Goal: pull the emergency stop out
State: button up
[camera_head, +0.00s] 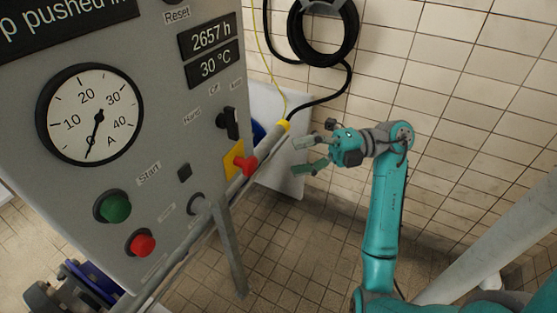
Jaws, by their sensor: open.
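The emergency stop is a red mushroom knob (246,165) on a yellow plate (232,158) at the right edge of the grey control panel (200,105). My gripper (299,157) is open and empty to the right of the knob, with its fingers pointing left toward the panel. A gap shows between the fingertips and the knob. I cannot tell from this view how far in the knob sits.
The panel also carries a green button (113,207), a red button (141,243), a black rotary switch (229,122) and a dial gauge (90,113). A black hose coil (322,58) hangs on the tiled wall. A yellow-tipped cable end (284,126) lies near my gripper.

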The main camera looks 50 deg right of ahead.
jog(key=shift+v, duration=1.45)
